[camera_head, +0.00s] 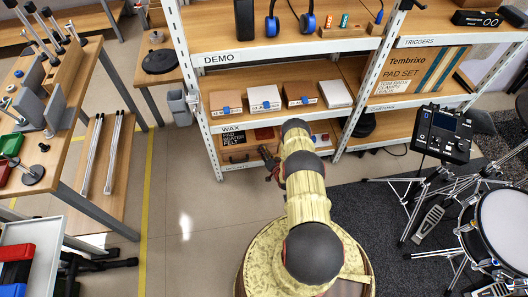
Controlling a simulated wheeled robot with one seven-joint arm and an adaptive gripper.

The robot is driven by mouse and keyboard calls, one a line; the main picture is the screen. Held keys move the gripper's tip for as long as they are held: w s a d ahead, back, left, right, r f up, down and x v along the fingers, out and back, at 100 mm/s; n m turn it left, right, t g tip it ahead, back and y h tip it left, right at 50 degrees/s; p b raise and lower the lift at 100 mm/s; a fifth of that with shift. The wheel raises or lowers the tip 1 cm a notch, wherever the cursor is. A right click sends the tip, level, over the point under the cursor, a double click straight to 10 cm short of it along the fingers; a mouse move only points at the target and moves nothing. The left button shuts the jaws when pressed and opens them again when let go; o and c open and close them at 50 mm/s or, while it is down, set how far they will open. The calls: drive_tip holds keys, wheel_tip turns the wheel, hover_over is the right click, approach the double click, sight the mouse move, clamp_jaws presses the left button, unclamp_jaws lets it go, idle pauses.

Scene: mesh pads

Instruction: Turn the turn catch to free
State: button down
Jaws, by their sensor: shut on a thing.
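My arm reaches forward over the floor to the bottom shelf of the rack. My gripper (269,164) is small and dark in this view. It is at the front of the bottom shelf, beside the right end of a wooden case (237,157) with a dark handle. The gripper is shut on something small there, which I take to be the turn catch. The catch is hidden by the fingers and too small to make out, so its angle cannot be told.
The shelf rack (215,140) has an upright left of my gripper. Small boxes (264,98) stand on the shelf above. A drum kit (505,225) stands on a dark carpet (385,245) at right. A workbench (62,120) is at left. The floor (185,215) between is clear.

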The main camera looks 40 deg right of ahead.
drive_tip(key=shift+r, duration=0.1)
drive_tip(key=shift+w+a+n+g+h, duration=0.2)
drive_tip(key=shift+n+g+h, duration=0.45)
drive_tip(key=shift+n+h, duration=0.9)
drive_tip(key=shift+w+a+n+g+h, duration=0.15)
drive_tip(key=shift+n+g+h, duration=0.55)
drive_tip(key=shift+n, duration=1.7)
drive_tip(key=shift+w+a+n+g+h, duration=0.1)
drive_tip(key=shift+a+n+g+h, duration=0.3)
drive_tip(key=shift+n+h, duration=1.2)
drive_tip(key=shift+d+n+y, duration=0.2)
drive_tip(key=shift+n+y, duration=0.15)
drive_tip(key=shift+n, duration=0.1)
drive_tip(key=c, duration=1.9)
unclamp_jaws()
drive_tip(key=o, duration=0.4)
drive_tip(key=shift+s+g, duration=0.1)
drive_tip(key=shift+g, duration=0.15)
